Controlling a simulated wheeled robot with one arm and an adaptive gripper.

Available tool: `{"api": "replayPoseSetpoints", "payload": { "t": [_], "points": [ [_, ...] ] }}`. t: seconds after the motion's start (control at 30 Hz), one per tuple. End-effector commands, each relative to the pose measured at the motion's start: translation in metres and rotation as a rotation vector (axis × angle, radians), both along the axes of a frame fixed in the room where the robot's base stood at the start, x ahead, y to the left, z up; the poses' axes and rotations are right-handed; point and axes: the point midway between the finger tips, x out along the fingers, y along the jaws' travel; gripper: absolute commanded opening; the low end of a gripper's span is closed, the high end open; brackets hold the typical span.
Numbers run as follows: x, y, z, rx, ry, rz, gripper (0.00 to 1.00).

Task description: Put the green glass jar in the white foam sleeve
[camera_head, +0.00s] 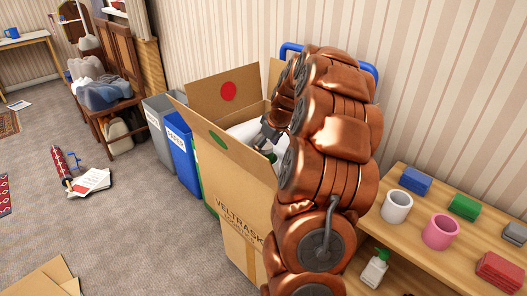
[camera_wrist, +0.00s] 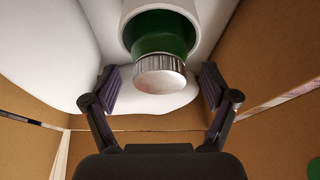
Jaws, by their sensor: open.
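In the wrist view the green glass jar (camera_wrist: 160,32) sits in the round mouth of the white foam sleeve (camera_wrist: 160,4). Its ridged silver lid (camera_wrist: 160,74) sticks out of the mouth towards the camera. The far end of the jar is hidden inside the sleeve. My gripper (camera_wrist: 160,86) is open, with one finger pad on each side of the lid and a visible gap to it. In the head view my gripper (camera_head: 268,132) reaches down into the cardboard box, and my arm hides much of that spot.
The tall cardboard box (camera_head: 238,172) has raised flaps and holds white padding (camera_wrist: 50,50); its walls surround my gripper. Blue and grey bins (camera_head: 180,148) stand to its left. A wooden shelf (camera_head: 408,236) with cups and small boxes is at right. Carpet at left has free room.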

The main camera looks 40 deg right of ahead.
Motion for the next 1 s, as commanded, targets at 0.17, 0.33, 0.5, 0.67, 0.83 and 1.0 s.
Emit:
{"api": "replayPoseSetpoints", "payload": {
  "t": [0.17,0.33,0.5,0.67,0.83,1.0],
  "points": [
    [-0.013,-0.002,0.035,-0.005,-0.006,0.000,0.85],
    [-0.024,-0.002,0.063,-0.002,-0.005,-0.001,0.85],
    [-0.033,-0.002,0.081,-0.001,-0.003,0.001,0.85],
    [-0.036,-0.002,0.089,-0.001,-0.003,0.001,0.85],
    [-0.036,-0.002,0.089,0.000,-0.002,0.000,0.85],
    [-0.036,-0.002,0.089,0.000,-0.001,0.000,0.85]
  ]
}}
